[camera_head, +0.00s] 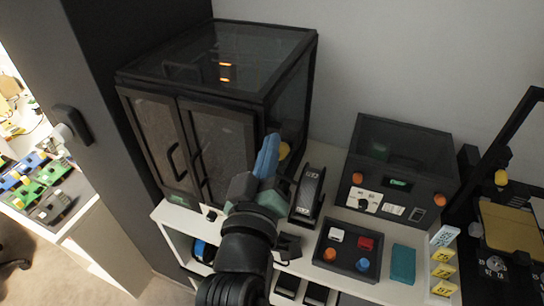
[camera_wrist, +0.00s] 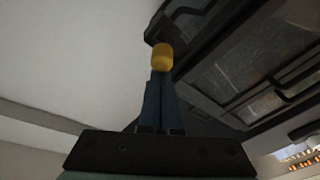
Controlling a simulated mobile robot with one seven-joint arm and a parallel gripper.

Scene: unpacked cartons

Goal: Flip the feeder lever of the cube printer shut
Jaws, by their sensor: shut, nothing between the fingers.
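The cube printer (camera_head: 222,75) is a large black-framed box with glass panels and two front doors, at the back left of the white bench. A yellow knob (camera_head: 284,150), which looks like the tip of its feeder lever, shows at its right side, partly behind my fingers. In the wrist view the yellow knob (camera_wrist: 162,57) stands just beyond the fingertips, below a dark block (camera_wrist: 160,28). My gripper (camera_head: 272,138) has blue fingers, shut and empty, beside the printer's right side. It also shows in the wrist view (camera_wrist: 160,76). I cannot tell whether it touches the knob.
A black upright device (camera_head: 308,193) stands close to the right of my gripper. Further right are a dark box with a display (camera_head: 400,165), a tray of small parts (camera_head: 322,257), a teal block (camera_head: 403,264) and another printer's gold plate (camera_head: 508,228). A dark cabinet (camera_head: 110,100) stands left.

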